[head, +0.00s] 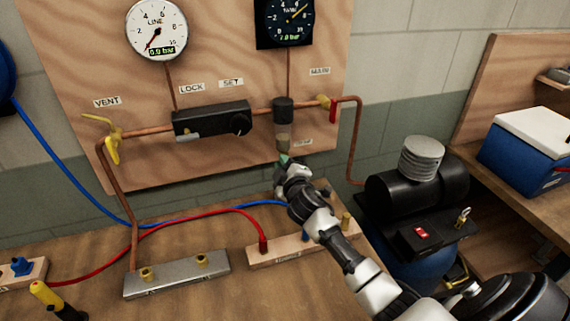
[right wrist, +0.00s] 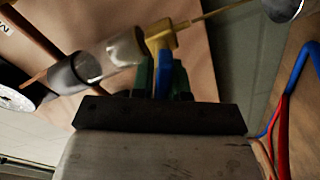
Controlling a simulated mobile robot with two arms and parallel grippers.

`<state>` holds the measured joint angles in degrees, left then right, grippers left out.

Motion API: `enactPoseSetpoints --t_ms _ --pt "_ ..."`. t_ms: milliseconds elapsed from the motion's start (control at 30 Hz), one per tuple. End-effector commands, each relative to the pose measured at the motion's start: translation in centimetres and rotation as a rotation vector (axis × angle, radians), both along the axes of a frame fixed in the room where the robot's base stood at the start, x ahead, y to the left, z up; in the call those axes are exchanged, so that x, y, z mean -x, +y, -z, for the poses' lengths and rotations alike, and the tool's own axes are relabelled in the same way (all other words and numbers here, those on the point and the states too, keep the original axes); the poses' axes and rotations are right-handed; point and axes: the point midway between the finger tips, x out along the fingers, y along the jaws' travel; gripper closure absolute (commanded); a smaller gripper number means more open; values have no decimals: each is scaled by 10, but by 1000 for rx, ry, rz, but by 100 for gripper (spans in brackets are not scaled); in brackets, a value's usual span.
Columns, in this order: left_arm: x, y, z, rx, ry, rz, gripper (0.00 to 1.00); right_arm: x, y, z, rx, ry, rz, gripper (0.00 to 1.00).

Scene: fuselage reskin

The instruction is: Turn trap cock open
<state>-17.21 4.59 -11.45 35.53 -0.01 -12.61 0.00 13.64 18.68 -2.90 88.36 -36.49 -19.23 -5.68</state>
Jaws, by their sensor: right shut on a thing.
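The trap (head: 284,112) hangs from the copper pipe on the wooden board, with a dark cap and a clear bowl. Its brass cock (head: 283,143) is at the bowl's lower end. In the right wrist view, the clear bowl (right wrist: 122,54) runs into the brass cock (right wrist: 163,38), which has a blue handle (right wrist: 161,73). My right gripper (right wrist: 161,80) is shut on this handle, one green finger on each side. In the head view my right gripper (head: 284,160) is just below the trap and partly covers the cock. My left gripper is not in view.
A black regulator (head: 212,120), a yellow vent valve (head: 112,150) and a red-handled valve (head: 332,110) sit on the pipe. A black compressor (head: 410,185) stands right of my arm. Blue and red hoses (head: 170,233) cross the bench behind a metal block (head: 175,275).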

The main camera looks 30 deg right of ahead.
Motion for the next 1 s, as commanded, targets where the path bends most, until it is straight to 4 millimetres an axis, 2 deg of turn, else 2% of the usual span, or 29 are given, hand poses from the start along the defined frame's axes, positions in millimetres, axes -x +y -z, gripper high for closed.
enactPoseSetpoints --t_ms 500,1000 --pt "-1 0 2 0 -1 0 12 -1 3 8 401 98 -2 100" --pt "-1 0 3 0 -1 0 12 -1 3 11 527 129 0 100"
